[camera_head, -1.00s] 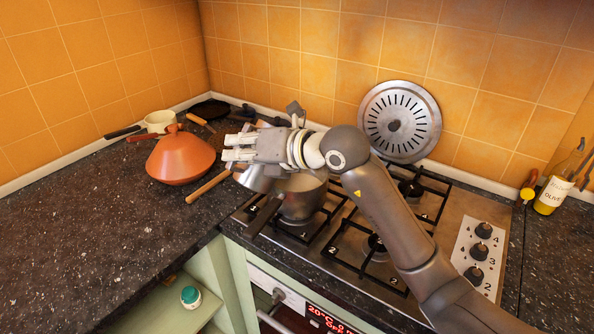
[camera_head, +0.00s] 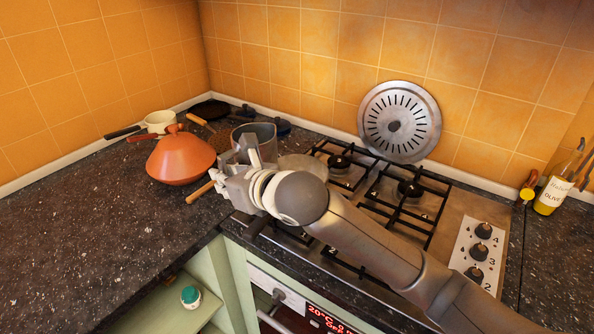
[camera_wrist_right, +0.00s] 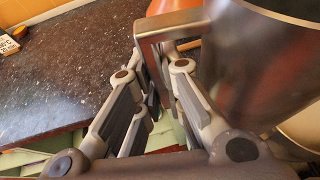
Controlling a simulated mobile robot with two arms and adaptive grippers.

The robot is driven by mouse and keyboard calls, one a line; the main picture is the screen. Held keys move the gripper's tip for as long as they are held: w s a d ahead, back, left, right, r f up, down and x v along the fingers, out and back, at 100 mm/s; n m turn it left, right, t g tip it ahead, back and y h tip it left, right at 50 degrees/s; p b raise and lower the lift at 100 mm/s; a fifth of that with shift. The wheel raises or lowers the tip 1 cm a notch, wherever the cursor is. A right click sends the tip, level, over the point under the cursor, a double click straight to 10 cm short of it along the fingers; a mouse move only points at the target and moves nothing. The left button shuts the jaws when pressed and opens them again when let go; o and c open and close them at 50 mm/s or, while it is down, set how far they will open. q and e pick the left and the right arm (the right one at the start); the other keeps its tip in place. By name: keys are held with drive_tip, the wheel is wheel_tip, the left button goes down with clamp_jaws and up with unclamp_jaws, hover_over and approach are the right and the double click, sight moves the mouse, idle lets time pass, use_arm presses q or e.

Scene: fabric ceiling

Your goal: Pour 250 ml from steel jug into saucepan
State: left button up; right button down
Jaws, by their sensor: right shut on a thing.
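The steel jug (camera_head: 265,133) is held about upright by my right gripper (camera_head: 236,178), just left of the saucepan (camera_head: 303,164) on the hob. In the right wrist view the jug's grey body (camera_wrist_right: 262,62) fills the upper right, and the fingers of my right gripper (camera_wrist_right: 166,88) are closed around its squared handle (camera_wrist_right: 150,44). The saucepan is mostly hidden behind my right arm in the head view; only part of its top shows. The liquid level in the jug cannot be seen. My left gripper is not in view.
An orange conical lid or pot (camera_head: 180,159) stands left of the jug. A cream pan (camera_head: 160,121) and wooden-handled utensils lie behind it. A round perforated steel disc (camera_head: 399,122) leans on the tiles. An oil bottle (camera_head: 557,183) stands far right. The left front counter is clear.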

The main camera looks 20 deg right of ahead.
sight(224, 160)
drive_tip(key=shift+r, duration=0.2)
drive_tip(key=shift+w+d+f, duration=0.1)
drive_tip(key=shift+d, duration=0.1)
drive_tip(key=shift+r+p, duration=0.5)
drive_tip(key=shift+r, duration=1.5)
